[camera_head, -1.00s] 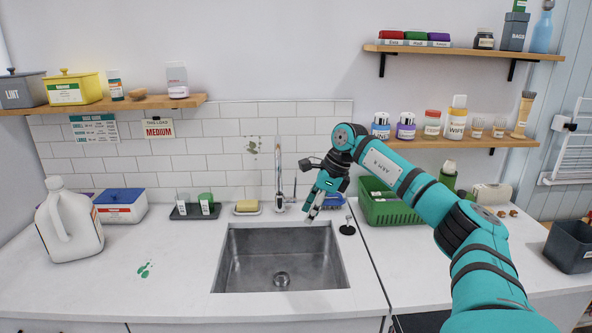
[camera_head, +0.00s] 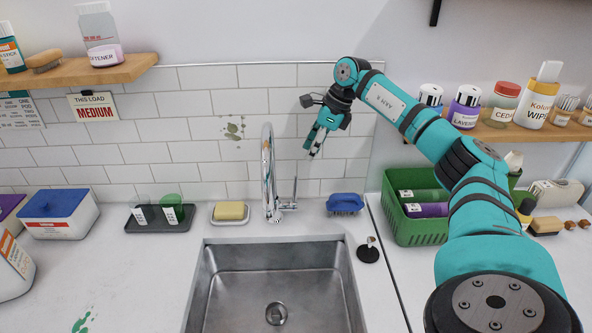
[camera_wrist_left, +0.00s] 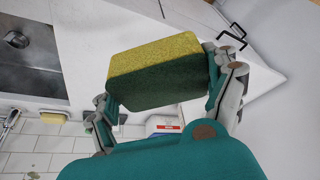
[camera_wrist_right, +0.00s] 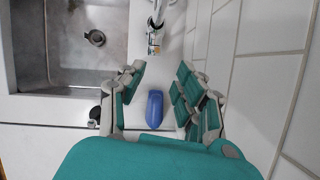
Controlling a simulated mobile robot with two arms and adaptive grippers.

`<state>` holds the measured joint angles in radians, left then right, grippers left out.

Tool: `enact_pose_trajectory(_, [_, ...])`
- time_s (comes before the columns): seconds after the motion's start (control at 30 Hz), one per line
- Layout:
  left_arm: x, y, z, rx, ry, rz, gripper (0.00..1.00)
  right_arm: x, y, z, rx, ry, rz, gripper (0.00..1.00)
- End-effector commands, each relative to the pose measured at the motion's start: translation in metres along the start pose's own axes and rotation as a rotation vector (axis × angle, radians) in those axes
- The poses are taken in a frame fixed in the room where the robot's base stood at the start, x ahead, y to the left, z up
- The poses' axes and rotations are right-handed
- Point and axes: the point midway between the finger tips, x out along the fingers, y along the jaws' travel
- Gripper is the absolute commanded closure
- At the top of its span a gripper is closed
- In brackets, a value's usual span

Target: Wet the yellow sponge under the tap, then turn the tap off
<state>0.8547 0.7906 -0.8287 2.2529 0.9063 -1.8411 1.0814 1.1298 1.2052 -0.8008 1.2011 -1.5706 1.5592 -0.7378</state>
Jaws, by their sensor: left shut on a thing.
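The sponge (camera_wrist_left: 155,75), yellow on top with a dark green scouring side, is held in the jaws of my left gripper (camera_wrist_left: 160,85) in the left wrist view. It is over the counter, to the right of the sink there. My left gripper is outside the head view. The chrome tap (camera_head: 267,175) stands behind the sink (camera_head: 277,285), its thin lever (camera_head: 294,188) upright on its right side; it also shows in the right wrist view (camera_wrist_right: 154,38). I see no water running. My right gripper (camera_head: 312,145) is open and empty, above and right of the lever.
A yellow block (camera_head: 230,211) lies on a small dish left of the tap. A blue brush (camera_head: 345,203) lies right of it, below my right gripper. A dark round stopper (camera_head: 368,252) sits by the sink. A green basket (camera_head: 420,222) stands on the right.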

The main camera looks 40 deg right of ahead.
Motion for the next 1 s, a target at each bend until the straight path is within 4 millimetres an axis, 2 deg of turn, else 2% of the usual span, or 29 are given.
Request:
enact_pose_trajectory(0.17, [-0.010, 0.000, -0.004, 0.000, 0.000, 0.000, 0.41, 0.024, 0.001, 0.000, 0.001, 0.005, 0.005, 0.66])
enact_pose_trajectory(0.5, [-0.032, 0.000, -0.013, 0.000, 0.000, 0.000, 0.41, 0.090, 0.002, 0.001, 0.002, 0.003, 0.005, 0.66])
enact_pose_trajectory(0.6, [-0.036, 0.000, -0.015, 0.000, 0.000, 0.000, 0.41, 0.102, 0.001, 0.001, 0.001, 0.001, 0.003, 0.66])
enact_pose_trajectory(0.8, [-0.038, 0.000, -0.016, 0.000, 0.000, 0.000, 0.41, 0.115, 0.000, 0.000, 0.001, 0.001, 0.001, 0.66])
enact_pose_trajectory(1.0, [-0.038, 0.000, -0.016, 0.000, 0.000, 0.000, 0.41, 0.116, 0.000, -0.001, 0.000, 0.001, 0.001, 0.66])
